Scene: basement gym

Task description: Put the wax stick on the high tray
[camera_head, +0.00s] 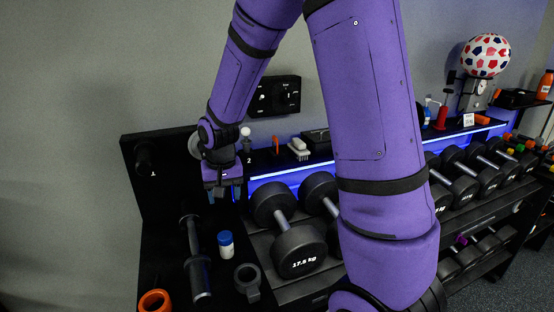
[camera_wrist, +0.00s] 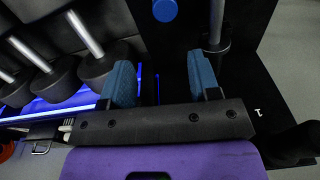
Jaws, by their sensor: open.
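My gripper (camera_head: 222,192) is open and empty, pointing down over the black left end of the rack. In the wrist view its two blue fingers (camera_wrist: 162,82) stand apart with nothing between them. I cannot tell for sure which thing is the wax stick; a small upright orange piece (camera_head: 275,144) stands on the raised back ledge, right of my gripper, and an orange block (camera_head: 482,119) lies farther right. A raised black tray (camera_head: 518,98) at the far right may be the high tray.
A white bottle with a blue cap (camera_head: 226,244), a black bar (camera_head: 196,258), a black ring-shaped holder (camera_head: 247,280) and an orange ring (camera_head: 154,301) are at the front left. A white brush (camera_head: 298,148) is on the ledge. Dumbbells (camera_head: 297,248) fill the rack to the right.

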